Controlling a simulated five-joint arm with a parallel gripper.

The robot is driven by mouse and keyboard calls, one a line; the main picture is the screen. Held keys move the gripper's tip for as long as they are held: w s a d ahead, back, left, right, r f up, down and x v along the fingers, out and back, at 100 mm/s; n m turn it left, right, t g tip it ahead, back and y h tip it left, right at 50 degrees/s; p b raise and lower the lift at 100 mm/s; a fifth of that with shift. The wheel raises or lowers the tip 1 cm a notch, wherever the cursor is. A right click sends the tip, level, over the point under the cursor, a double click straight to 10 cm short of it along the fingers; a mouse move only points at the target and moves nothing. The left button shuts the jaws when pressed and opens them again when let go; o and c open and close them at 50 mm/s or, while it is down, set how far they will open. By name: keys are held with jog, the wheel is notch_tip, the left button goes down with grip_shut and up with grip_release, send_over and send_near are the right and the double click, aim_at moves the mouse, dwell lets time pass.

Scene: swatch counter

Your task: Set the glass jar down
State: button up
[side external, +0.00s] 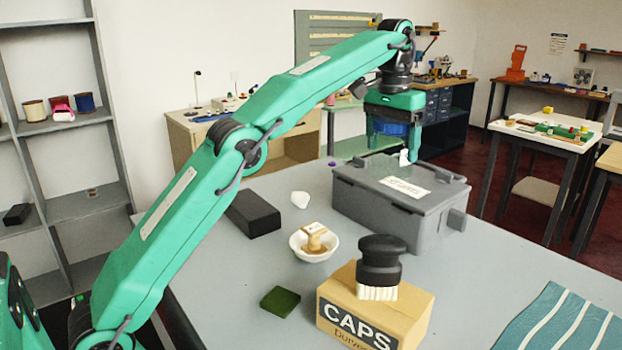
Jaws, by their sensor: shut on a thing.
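My gripper (392,145) points down at the upper right of the counter, behind or above the grey lidded box. It is shut on a blue, glassy-looking thing (390,128), which I take to be the glass jar. The jar shows between the two green fingers, and its lower part is hard to make out. It appears held up at about the height of the box's lid or higher; I cannot tell the exact gap beneath it.
The grey box (390,207) stands just below my gripper in the picture. A black block (253,213), a white bowl (299,243) with a tan thing, a green block (280,301), a cardboard box (345,312) bearing a black-handled brush (380,262), and a striped cloth (560,320) occupy the counter.

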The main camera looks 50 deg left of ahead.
jog(key=s+d+m, duration=0.2)
jog(key=s+d, duration=0.3)
jog(key=d, duration=0.7)
jog(key=s+d+m, duration=0.2)
jog(key=s+d, duration=0.3)
jog(key=d, duration=0.6)
jog(key=shift+d+f, duration=0.1)
jog(key=shift+f, duration=2.55)
jog(key=shift+w, duration=0.1)
jog(key=w+a+f, duration=0.7)
jog(key=w, duration=0.2)
jog(key=shift+a, duration=0.2)
jog(key=shift+f, duration=2)
jog(key=shift+f, duration=0.1)
